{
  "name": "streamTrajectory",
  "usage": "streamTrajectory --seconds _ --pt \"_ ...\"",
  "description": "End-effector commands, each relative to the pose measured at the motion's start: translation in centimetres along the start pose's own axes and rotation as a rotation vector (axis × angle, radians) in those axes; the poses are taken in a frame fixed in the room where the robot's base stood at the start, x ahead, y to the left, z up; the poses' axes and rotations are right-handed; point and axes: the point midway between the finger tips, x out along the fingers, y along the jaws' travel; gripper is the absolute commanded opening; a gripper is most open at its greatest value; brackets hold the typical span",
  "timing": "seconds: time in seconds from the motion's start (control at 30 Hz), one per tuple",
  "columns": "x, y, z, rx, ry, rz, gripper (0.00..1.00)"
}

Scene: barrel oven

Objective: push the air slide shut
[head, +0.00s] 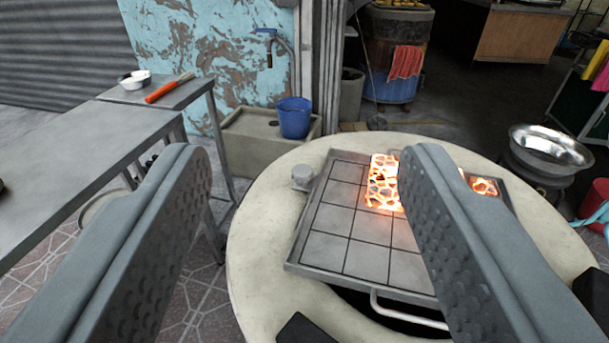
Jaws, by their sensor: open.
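My gripper (308,152) is open and empty, its two grey fingers wide apart in the foreground. Beyond and below it is the round pale top of the barrel oven (262,228). A square metal plate with dark grid lines (334,218) lies on this top, partly hidden by the right finger. A bar handle (408,312) shows at the plate's near edge, above a dark gap. Glowing coals (383,182) show at the plate's far part, on both sides of the right finger. I cannot clearly make out the air slide.
A grey metal table (70,150) stands at left, with a bowl (135,80) and red-handled tool (168,88). A blue bucket (294,118) rests on a concrete trough behind. A steel basin (550,148) is at right. A dark block (305,328) sits on the oven's near rim.

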Motion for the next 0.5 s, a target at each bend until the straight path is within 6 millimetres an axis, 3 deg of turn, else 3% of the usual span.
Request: streamTrajectory --seconds 0.03,0.17,0.3,0.5 --pt "0.0 0.0 0.0 0.0 0.0 0.0 0.5" --pt "0.5 0.0 -0.1 0.001 -0.014 0.0 0.24" --pt "2.3 0.0 -0.1 0.004 -0.07 0.0 0.0" --pt "6.2 0.0 -0.1 0.012 -0.192 0.001 0.0"
